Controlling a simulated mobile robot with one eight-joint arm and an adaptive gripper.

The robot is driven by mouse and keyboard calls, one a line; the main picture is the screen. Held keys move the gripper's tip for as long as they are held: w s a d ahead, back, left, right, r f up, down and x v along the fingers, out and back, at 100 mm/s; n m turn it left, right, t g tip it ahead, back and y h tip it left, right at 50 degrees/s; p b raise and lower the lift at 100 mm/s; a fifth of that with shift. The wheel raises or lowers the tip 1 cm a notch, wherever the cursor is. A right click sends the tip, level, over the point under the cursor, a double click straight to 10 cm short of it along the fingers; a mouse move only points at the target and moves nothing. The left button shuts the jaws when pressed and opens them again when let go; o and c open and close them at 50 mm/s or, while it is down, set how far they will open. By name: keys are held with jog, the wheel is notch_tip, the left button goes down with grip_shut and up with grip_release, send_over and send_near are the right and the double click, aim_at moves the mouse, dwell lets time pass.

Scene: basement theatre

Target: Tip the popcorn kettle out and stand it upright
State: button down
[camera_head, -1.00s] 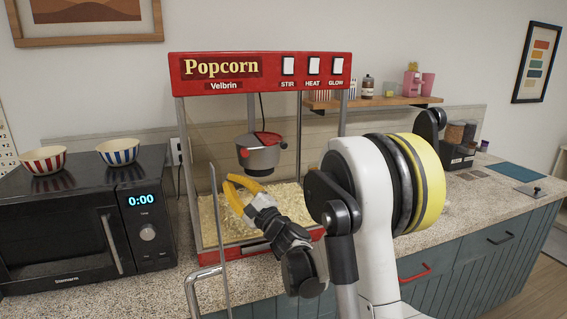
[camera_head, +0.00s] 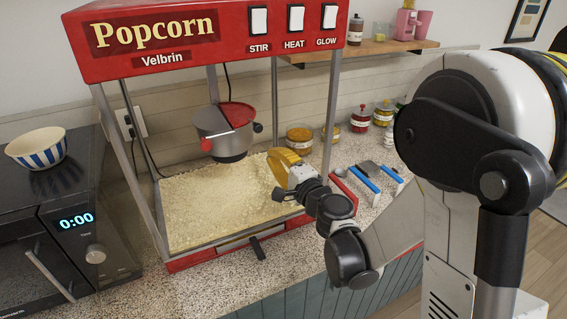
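The popcorn kettle (camera_head: 222,142) is a grey pot with a red-and-grey lid, a red knob at its left and a black knob at its right. It hangs roughly upright inside the red popcorn machine (camera_head: 160,262), above a bed of popcorn (camera_head: 215,205). My gripper (camera_head: 280,163), with yellow fingers, is at the machine's right side, to the right of the kettle and lower, apart from it in the picture. The fingers overlap from this angle, so their opening is unclear. Nothing is visibly held.
A microwave (camera_head: 70,245) with a striped bowl (camera_head: 38,150) stands at the left. A wooden shelf (camera_head: 385,48) is above. Speckled counter shows in front of the machine.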

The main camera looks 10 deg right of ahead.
jog(key=shift+w+a+r+b, duration=0.1)
jog(key=shift+w+a+b, duration=0.1)
jog(key=shift+w+a, duration=0.45)
jog(key=shift+w+a+r+b, duration=0.1)
jog(key=shift+w+a+b, duration=0.15)
jog(key=shift+a, duration=0.8)
jog(key=shift+w+a+b, duration=0.15)
jog(key=shift+w+a, duration=0.35)
jog(key=shift+a, duration=0.35)
